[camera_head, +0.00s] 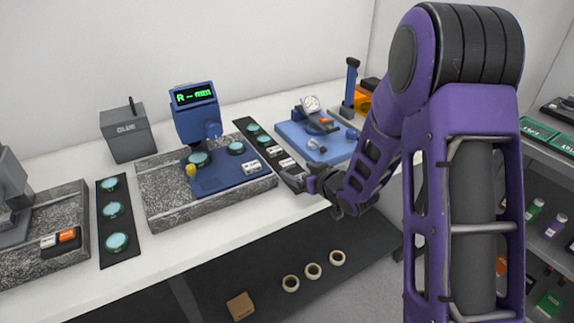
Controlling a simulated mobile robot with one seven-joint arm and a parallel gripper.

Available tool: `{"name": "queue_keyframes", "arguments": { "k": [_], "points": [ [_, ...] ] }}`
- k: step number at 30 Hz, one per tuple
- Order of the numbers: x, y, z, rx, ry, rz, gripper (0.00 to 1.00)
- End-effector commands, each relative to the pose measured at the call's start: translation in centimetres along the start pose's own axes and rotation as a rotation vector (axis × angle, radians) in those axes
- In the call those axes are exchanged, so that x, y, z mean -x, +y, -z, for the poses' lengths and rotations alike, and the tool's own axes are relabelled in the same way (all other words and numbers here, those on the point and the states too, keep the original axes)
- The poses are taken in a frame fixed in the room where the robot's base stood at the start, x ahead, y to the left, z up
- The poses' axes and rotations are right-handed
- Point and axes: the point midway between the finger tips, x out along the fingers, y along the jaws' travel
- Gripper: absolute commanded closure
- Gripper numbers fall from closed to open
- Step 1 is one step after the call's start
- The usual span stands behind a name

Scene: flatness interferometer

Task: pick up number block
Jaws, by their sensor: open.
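Small white blocks with dark markings, which look like number blocks, lie on and near the black strip in the middle. One white block (275,150) is on the strip, and another (287,163) is just in front of it. A third white block (251,167) sits on the right part of the blue instrument plate. The markings are too small to read. My gripper (291,180) is low over the table's front edge, close to the front end of the strip, just in front of the nearer block. It is open, and I see nothing held in it. Its fingers are partly unclear.
The blue instrument (195,115) with a green display stands on a granite slab (165,212) left of my gripper. A blue plate (335,150) with a dial gauge is behind right. A left strip (118,245) holds round discs. Tape rolls (313,271) lie on the lower shelf.

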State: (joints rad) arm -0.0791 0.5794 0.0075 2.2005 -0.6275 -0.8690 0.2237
Motion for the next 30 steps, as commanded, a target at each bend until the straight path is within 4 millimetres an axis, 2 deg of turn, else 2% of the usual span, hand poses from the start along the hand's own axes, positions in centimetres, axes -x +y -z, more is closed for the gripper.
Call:
{"name": "queue_keyframes", "arguments": {
  "k": [6,10,16,30],
  "points": [
    [-3.3,0.2,0.3,0.001,0.0,0.001,0.1],
    [-4.0,0.2,0.3,0.001,0.0,0.0,0.1],
    [-4.0,0.2,0.4,0.001,0.0,0.0,0.1],
    [-3.9,0.2,0.4,0.001,0.001,0.0,0.95]
  ]
}}
